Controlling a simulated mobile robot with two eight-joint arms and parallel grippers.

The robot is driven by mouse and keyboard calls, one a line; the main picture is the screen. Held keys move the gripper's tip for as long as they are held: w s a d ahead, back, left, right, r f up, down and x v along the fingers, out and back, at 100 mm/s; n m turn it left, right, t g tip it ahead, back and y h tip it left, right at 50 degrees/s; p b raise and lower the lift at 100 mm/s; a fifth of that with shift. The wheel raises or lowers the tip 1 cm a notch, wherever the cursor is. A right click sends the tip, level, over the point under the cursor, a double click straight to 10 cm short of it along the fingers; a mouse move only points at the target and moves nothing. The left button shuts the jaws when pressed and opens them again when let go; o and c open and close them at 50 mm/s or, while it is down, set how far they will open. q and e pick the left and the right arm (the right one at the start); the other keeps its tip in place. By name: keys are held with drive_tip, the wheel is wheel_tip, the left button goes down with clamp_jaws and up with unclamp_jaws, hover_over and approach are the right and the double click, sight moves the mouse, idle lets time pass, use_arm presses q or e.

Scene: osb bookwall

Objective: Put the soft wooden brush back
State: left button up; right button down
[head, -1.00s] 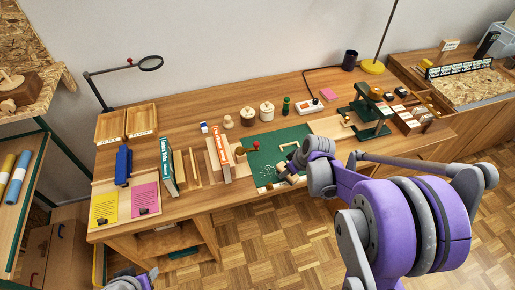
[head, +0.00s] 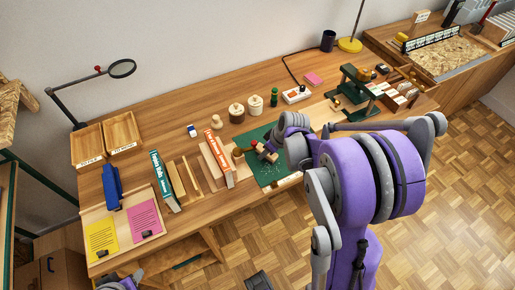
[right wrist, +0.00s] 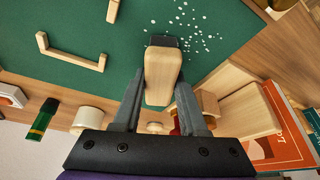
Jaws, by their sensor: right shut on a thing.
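My right gripper (right wrist: 160,105) is shut on the soft wooden brush (right wrist: 163,72), a pale wooden block with dark bristles at its far end. In the head view the right gripper (head: 268,152) is over the left part of the green mat (head: 270,173), close to a small red-topped object (head: 254,143). White specks (right wrist: 183,22) lie on the mat beside the brush's bristle end. Whether the bristles touch the mat is unclear. Only a bit of my left arm shows at the bottom left; its jaws are hidden.
Orange-white books (head: 218,157) and wooden blocks stand left of the mat. Two lidded jars (head: 255,105) and a green bottle (head: 274,97) stand behind it. A U-shaped wooden piece (right wrist: 70,55) lies on the mat. A green stand (head: 357,90) is to the right.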

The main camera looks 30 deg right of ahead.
drive_tip(key=shift+f, duration=0.1)
drive_tip(key=shift+s, duration=0.25)
drive_tip(key=shift+s+d, duration=0.1)
drive_tip(key=shift+s, duration=0.1)
drive_tip(key=shift+f, duration=0.2)
use_arm(q)
drive_tip(key=shift+s+f, duration=0.15)
drive_tip(key=shift+s, duration=0.25)
use_arm(e)
drive_tip(key=shift+c, duration=2.2)
unclamp_jaws()
drive_tip(key=shift+r, duration=0.1)
drive_tip(key=shift+w+r, duration=0.1)
drive_tip(key=shift+r, duration=0.05)
